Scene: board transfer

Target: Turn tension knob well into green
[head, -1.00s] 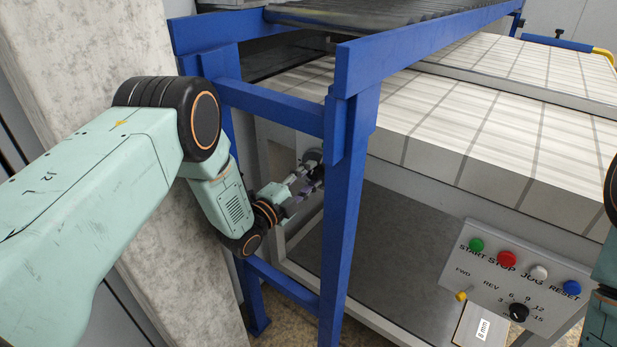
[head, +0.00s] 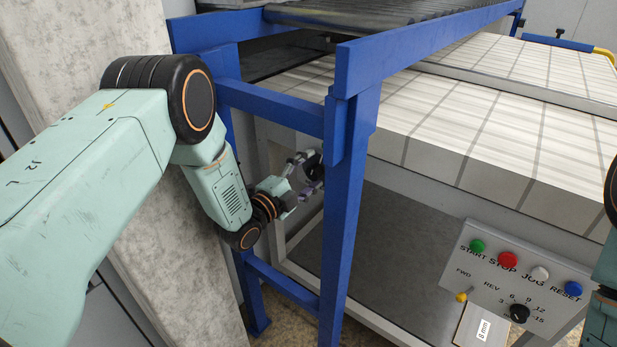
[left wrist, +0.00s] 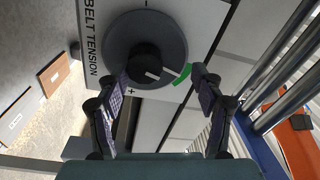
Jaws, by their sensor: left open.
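The tension knob (left wrist: 145,52) is a dark round disc with a raised hub on a pale panel lettered "BELT TENSION" (left wrist: 91,35). A pale pointer line shows on the hub. A green arc (left wrist: 182,75) lies on the panel just right of the disc, and the line points roughly toward it. In the head view the knob (head: 314,164) is partly hidden behind the blue post. My left gripper (left wrist: 160,77) is open, its fingers spread either side of the knob's lower part; it also shows in the head view (head: 304,174). I cannot tell whether they touch. My right gripper is not in view.
A blue frame post (head: 343,230) stands close to my left gripper, with a crossbar (head: 268,108) above it. A control panel (head: 500,275) with coloured buttons is at lower right. In the left wrist view, metal rollers (left wrist: 290,88) lie to the right.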

